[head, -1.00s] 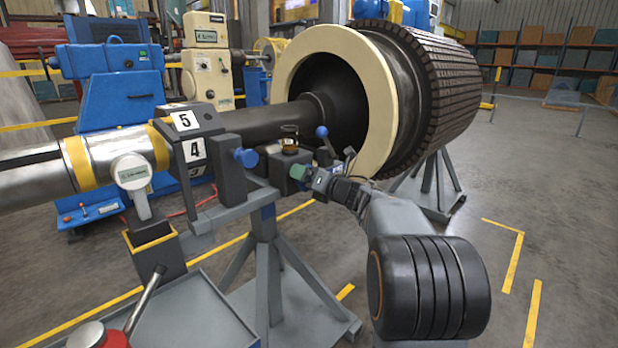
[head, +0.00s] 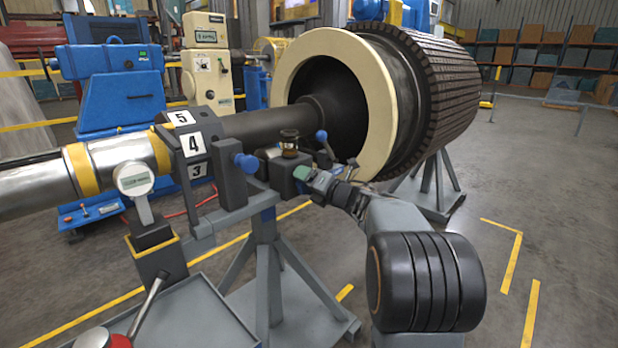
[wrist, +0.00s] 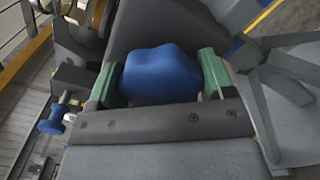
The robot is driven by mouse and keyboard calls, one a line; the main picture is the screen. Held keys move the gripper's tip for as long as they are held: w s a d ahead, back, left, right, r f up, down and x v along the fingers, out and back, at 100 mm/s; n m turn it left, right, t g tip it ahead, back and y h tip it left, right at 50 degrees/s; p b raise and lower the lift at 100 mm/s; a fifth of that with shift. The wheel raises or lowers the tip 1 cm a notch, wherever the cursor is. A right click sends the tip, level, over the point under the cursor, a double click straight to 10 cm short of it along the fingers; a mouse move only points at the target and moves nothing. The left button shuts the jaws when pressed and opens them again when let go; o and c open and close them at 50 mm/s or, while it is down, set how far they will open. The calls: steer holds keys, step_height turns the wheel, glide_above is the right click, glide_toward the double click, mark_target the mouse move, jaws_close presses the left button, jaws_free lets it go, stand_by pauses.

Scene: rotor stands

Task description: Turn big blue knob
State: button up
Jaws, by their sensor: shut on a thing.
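The big blue knob (wrist: 162,75) fills the space between the green fingertips of my gripper (wrist: 160,80) in the wrist view. It has a rounded, lobed shape. A green pad touches each side of it. In the head view, my gripper (head: 303,174) is at the dark block beside the shaft, in front of the large rotor. I cannot make out the knob clearly there, as my gripper and the block crowd it.
A smaller blue knob (head: 247,162) sits on the shaft support, left of my gripper. A blue-ended lever (head: 321,135) stands close behind my gripper. The numbered collar (head: 193,144), a round gauge (head: 134,178) and the rotor (head: 440,90) surround the work area. Open floor lies to the right.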

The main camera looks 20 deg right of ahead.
steer(key=m+p, duration=0.2)
steer(key=m, duration=0.1)
steer(key=shift+r+m, duration=0.15)
steer(key=shift+m, duration=0.25)
steer(key=m+p, duration=0.2)
steer(key=m, duration=0.1)
steer(key=shift+m+p, duration=0.3)
steer(key=m+p, duration=0.3)
steer(key=m, duration=0.1)
steer(key=shift+f+m+p, duration=0.3)
steer(key=shift+m+p, duration=0.55)
steer(key=shift+m, duration=0.55)
steer(key=o, duration=0.9)
steer(key=shift+f+m, duration=0.1)
steer(key=shift+m, duration=0.2)
